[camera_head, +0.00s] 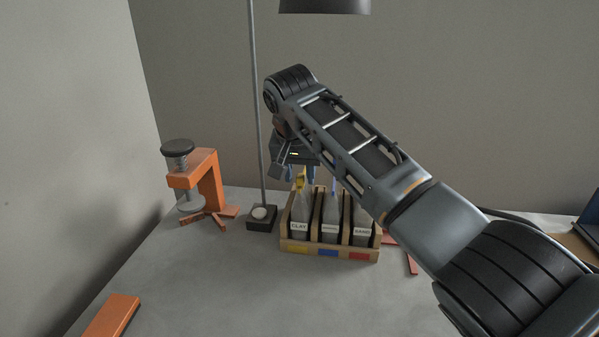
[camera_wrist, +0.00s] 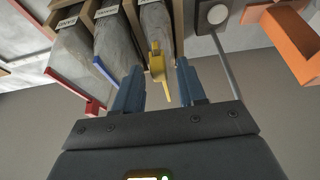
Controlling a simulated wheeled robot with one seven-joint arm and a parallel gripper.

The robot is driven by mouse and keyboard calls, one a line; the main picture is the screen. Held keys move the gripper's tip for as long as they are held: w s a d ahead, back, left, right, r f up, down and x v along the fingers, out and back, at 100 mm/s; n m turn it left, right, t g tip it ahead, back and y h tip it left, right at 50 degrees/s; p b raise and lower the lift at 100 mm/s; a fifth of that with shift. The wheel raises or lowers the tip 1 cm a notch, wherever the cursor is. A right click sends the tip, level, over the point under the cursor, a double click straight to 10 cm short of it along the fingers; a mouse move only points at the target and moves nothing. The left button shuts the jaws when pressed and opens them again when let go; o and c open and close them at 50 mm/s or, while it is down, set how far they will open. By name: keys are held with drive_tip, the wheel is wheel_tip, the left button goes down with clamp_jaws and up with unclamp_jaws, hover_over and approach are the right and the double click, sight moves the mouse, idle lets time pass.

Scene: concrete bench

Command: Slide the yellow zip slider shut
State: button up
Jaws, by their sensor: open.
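The yellow zip slider (camera_head: 300,181) sits at the upper part of the grey pouch labelled CLAY (camera_head: 301,211), the leftmost in a wooden rack. The slider shows in the wrist view (camera_wrist: 157,66) with a thin yellow strip running on from it. My gripper (camera_head: 299,171) is above that pouch. Its two blue fingers are open in the wrist view (camera_wrist: 159,72), one on each side of the slider, with gaps showing. Whether either finger touches it is not clear. My arm hides part of the rack in the head view.
Two more pouches stand in the rack (camera_head: 309,247), with blue (camera_wrist: 104,69) and red (camera_wrist: 93,106) zip parts. A lamp base with a pole (camera_head: 261,218) and an orange clamp (camera_head: 207,182) stand to the left. The bench front is mostly clear, with an orange block (camera_head: 112,315).

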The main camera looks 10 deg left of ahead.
drive_tip(key=shift+b+v, duration=0.35)
drive_tip(key=shift+v, duration=3.4)
